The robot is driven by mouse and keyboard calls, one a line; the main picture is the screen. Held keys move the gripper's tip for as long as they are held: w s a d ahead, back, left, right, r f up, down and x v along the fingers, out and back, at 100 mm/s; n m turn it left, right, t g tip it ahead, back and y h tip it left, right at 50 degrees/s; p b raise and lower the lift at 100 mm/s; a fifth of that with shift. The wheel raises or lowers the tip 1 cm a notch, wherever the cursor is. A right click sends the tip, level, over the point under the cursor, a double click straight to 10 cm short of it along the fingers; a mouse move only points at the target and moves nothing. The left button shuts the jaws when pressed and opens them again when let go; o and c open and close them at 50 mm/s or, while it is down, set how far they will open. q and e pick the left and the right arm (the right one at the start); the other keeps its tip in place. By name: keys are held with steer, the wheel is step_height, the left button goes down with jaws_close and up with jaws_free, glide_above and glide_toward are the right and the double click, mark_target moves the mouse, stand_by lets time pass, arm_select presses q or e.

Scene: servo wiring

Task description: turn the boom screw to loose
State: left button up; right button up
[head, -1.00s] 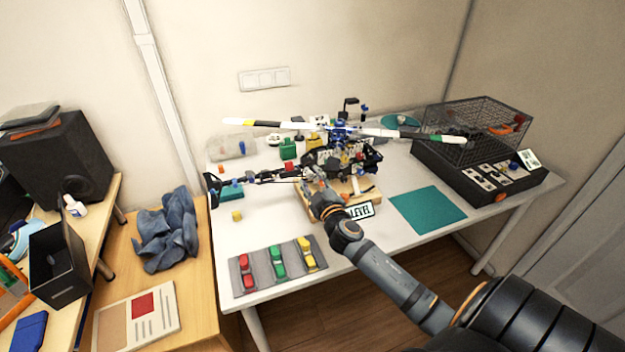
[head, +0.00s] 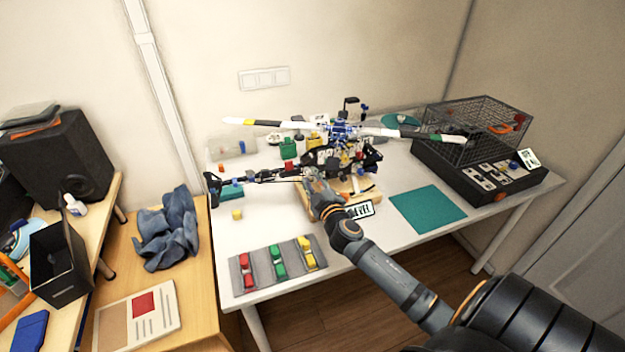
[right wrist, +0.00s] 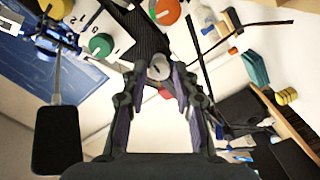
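The model helicopter (head: 345,133) stands on the white table, its thin tail boom (head: 262,177) reaching left. My right gripper (head: 311,178) is at the root of the boom, where the arm hides the screw in the head view. In the right wrist view, a round grey screw head with a dark slot, the boom screw (right wrist: 159,67), sits between the fingertips of my right gripper (right wrist: 159,75). My left gripper is out of view.
A grey mat (head: 262,282) with red, green and yellow pieces lies at the front left. A teal mat (head: 428,209) lies to the right. A wire cage (head: 480,128) on a black box stands at the back right. A white label plate (head: 361,210) is beside my arm.

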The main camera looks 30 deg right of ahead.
steer(key=shift+o, duration=0.9)
steer(key=shift+s, duration=0.2)
steer(key=v, duration=1.1)
steer(key=shift+s+a, duration=0.2)
steer(key=shift+s, duration=0.1)
